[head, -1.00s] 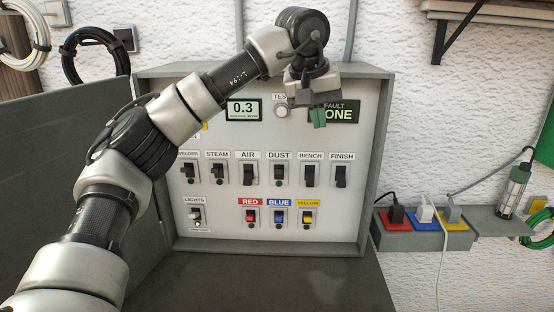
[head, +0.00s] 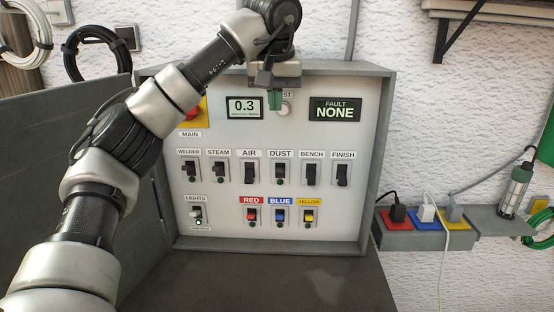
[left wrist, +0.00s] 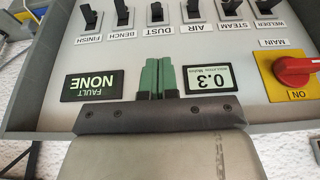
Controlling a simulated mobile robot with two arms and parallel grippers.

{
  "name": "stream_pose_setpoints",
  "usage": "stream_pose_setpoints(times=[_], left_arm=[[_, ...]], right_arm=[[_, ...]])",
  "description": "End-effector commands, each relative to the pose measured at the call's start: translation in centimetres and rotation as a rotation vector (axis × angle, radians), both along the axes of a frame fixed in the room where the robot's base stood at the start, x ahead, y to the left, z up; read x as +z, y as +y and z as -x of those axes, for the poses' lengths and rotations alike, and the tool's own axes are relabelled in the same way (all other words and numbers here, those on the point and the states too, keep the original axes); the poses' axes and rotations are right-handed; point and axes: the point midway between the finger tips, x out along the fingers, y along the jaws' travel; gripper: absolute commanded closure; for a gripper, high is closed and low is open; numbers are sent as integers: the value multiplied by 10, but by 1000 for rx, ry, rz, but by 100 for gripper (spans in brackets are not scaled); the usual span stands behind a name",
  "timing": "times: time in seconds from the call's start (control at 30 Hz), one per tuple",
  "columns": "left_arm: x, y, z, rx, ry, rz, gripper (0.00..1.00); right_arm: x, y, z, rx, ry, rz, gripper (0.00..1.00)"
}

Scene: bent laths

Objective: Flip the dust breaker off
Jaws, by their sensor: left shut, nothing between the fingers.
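The dust breaker (head: 280,172) is a black toggle in the upper breaker row of the grey panel, below its DUST label, between AIR and BENCH. In the left wrist view, which shows the panel upside down, the dust breaker (left wrist: 157,12) is at the top edge, beyond the fingertips. Its lever is too small to read surely. My left gripper (head: 276,103) is shut and empty, with green fingertips in front of the TEST button, above and apart from the breaker. The shut fingers also show in the left wrist view (left wrist: 157,68). My right gripper is out of view.
The neighbouring air breaker (head: 250,172) and bench breaker (head: 311,174) stand close by. A red main switch (left wrist: 292,70) is on a yellow plate. The fault display (head: 335,109) reads NONE. The open panel door (head: 70,180) is at left. Coloured sockets (head: 425,222) are at right.

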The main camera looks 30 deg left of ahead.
Motion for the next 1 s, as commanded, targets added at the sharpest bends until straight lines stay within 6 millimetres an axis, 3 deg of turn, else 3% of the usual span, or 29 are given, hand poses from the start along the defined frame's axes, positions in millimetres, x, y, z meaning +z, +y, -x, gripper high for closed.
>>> stream_pose_setpoints(times=[0.03, 0.6, 0.8, 1.0], left_arm=[[-13, 3, -3, 1, 5, 0, 100], [-122, 24, -38, 1, 2, -1, 100], [-144, 28, -45, 1, 1, 0, 100], [-151, 29, -47, 1, -2, 1, 100]], right_arm=[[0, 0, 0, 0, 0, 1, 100], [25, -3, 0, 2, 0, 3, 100], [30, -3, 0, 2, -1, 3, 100], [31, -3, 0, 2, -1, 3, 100]])
